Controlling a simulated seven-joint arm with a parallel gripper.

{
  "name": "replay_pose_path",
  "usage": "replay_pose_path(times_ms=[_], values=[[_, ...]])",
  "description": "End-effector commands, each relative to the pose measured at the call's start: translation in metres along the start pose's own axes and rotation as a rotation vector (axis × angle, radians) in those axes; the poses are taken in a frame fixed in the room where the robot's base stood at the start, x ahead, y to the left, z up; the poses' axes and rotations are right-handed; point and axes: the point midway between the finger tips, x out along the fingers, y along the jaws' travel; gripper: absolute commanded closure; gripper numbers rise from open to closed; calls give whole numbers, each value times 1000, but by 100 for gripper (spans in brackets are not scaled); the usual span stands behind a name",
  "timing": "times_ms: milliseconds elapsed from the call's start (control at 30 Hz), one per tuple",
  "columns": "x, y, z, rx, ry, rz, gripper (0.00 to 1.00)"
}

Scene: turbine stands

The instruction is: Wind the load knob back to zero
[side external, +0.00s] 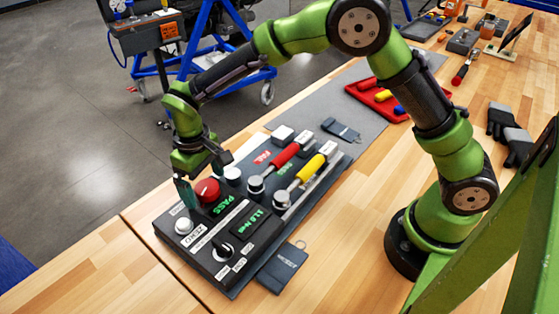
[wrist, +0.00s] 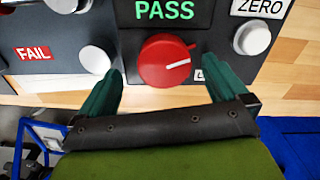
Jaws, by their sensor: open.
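The red round knob (side external: 207,190) sits on the black tester box (side external: 200,262), beside a green PASS display (side external: 222,204). In the wrist view the knob (wrist: 160,58) has a white pointer line aimed right and slightly up; a label by it is mostly hidden, so I cannot read it as the load knob. My gripper (wrist: 163,70) is open, its teal fingers on either side of the knob with a visible gap on each side. In the side view my gripper (side external: 196,181) is low over the knob. Contact cannot be told.
A white button by the ZERO label (wrist: 252,38), another white button (wrist: 95,60), a FAIL label (wrist: 33,53) and a black selector knob (side external: 222,249) are close by. Red-handled (side external: 281,160) and yellow-handled (side external: 307,173) tools lie beside the box. Bare table is at front left.

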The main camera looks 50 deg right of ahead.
Motion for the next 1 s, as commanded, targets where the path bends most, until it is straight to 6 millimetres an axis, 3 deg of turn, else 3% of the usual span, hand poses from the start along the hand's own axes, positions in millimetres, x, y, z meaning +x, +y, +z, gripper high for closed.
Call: replay_pose_path(times_ms=[500,867,933,1000], values=[[-42,-1,0,-1,3,-1,0],[-46,-1,0,-1,1,-1,0],[-50,-2,-1,-2,8,-2,11],[-74,-4,-8,18,50,-6,19]])
